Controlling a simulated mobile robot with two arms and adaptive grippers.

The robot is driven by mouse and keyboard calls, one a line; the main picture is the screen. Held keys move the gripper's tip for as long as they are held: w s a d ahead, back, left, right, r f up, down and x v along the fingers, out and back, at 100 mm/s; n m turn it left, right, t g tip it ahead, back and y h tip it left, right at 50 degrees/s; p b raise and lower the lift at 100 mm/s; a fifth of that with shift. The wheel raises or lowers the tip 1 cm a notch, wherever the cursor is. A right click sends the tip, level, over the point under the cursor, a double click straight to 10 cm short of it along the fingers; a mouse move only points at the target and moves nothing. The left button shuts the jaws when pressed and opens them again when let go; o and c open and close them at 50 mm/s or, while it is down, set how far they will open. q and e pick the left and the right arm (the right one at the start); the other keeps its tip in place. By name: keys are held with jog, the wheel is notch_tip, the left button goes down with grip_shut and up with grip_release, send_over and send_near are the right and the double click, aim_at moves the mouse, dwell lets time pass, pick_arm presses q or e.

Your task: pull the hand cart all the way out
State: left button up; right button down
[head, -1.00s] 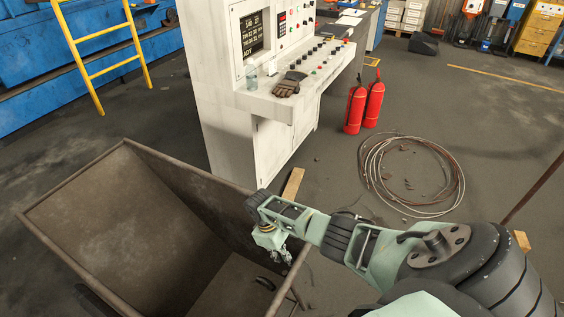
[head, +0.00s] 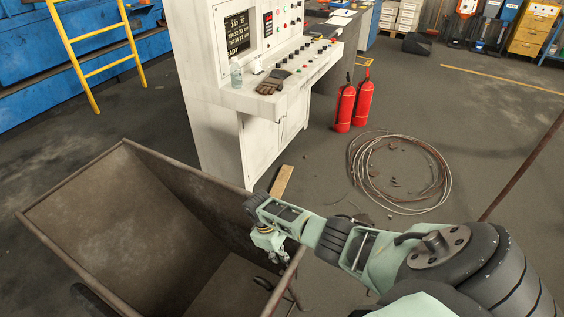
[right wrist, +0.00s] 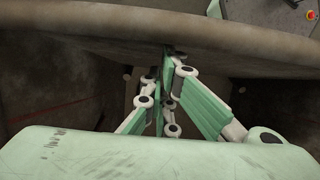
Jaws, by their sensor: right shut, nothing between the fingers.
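The hand cart (head: 120,215) is a brown, worn, open metal bin at the lower left of the head view. It looks empty apart from a dark, curved piece near its right corner. My right gripper (head: 281,259) hangs at the cart's right edge, pointing down. In the right wrist view the gripper's green fingers (right wrist: 168,78) are closed together with nothing between them. The cart's rim (right wrist: 120,34) runs across that view just beyond the fingertips. I cannot tell whether they touch it. My left gripper is not in view.
A white control console (head: 220,120) stands close behind the cart, with a wooden piece (head: 282,181) on the floor beside it. A yellow ladder (head: 90,55) leans at the back left.

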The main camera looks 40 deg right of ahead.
jog(key=v, duration=1.2)
